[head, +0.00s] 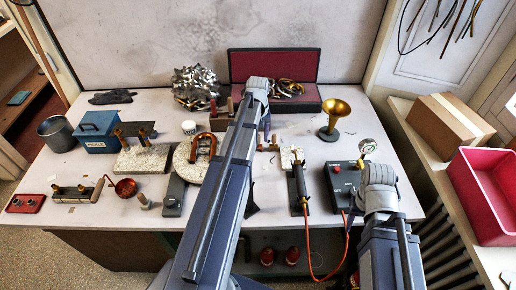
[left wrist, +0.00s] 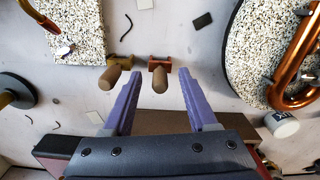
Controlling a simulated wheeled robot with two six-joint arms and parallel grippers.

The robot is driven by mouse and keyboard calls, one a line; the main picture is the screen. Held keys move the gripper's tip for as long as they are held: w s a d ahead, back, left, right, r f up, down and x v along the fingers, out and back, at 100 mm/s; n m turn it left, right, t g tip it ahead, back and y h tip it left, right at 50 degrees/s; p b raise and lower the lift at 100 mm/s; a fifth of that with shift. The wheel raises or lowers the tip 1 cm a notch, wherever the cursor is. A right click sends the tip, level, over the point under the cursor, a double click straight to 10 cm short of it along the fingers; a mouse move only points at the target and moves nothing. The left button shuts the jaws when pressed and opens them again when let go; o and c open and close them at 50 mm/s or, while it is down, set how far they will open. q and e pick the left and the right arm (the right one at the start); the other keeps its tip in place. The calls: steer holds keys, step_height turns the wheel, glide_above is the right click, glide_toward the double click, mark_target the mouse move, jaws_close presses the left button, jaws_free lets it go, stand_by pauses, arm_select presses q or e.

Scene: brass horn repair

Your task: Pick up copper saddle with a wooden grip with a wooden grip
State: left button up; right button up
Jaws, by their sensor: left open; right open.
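The copper saddle (left wrist: 160,66) with its brown wooden grip (left wrist: 159,82) lies on the bench in the left wrist view, close to the middle between my left fingers. A brass saddle (left wrist: 124,62) with a similar wooden grip lies beside it, nearer the other finger. My left gripper (left wrist: 160,92) is open and empty, its two purple fingers apart around the copper saddle's side of the bench. In the head view my left gripper (head: 266,124) hangs just beyond my arm, by the saddles. My right gripper (head: 348,216) is mostly hidden under its wrist, and nothing shows in it.
A speckled slab (left wrist: 75,40) and a round stone plate (left wrist: 242,75) with a copper bend (left wrist: 290,85) flank the saddles. A red-lined case (head: 312,65) stands behind. A brass horn (head: 336,108) and a black box (head: 340,182) are to the right.

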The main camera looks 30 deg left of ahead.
arm_select(q)
jaws_close()
stand_by(0.5)
